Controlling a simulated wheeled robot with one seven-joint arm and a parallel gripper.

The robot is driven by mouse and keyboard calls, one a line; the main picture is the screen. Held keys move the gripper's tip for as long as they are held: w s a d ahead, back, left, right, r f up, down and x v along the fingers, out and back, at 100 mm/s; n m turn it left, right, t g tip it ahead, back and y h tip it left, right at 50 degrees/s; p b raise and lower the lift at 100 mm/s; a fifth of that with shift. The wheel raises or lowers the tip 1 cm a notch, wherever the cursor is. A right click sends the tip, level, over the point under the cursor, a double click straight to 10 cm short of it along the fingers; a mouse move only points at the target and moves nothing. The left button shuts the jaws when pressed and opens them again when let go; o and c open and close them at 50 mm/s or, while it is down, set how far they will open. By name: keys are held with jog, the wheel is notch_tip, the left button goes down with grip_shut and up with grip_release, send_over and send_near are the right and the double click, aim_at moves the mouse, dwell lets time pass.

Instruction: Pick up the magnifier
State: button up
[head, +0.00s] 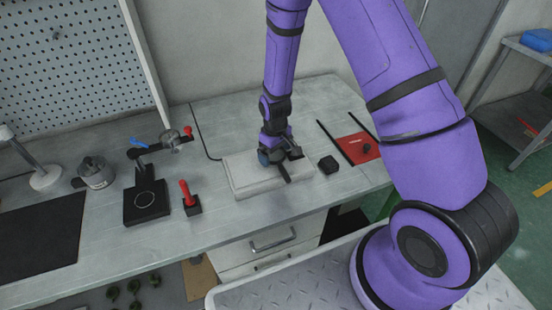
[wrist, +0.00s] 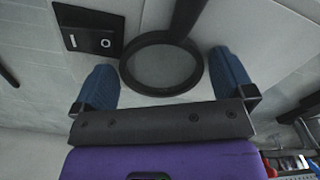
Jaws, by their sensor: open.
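The magnifier (wrist: 126,72) shows in the wrist view as a round lens in a thick dark rim, with a dark handle running up and away. In the head view it is mostly hidden under my gripper. My gripper (wrist: 164,66) is open, with one blue finger on each side of the lens rim. Gaps show between the fingers and the rim, wider on the right. In the head view my gripper (head: 274,157) points down at the pale slab (head: 240,184) on the bench.
A black block (head: 328,165) and a red pad (head: 357,148) are right of the slab. The bench front is clear.

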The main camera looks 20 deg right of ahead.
jog(key=c, duration=0.7)
jog(key=shift+c, duration=0.2)
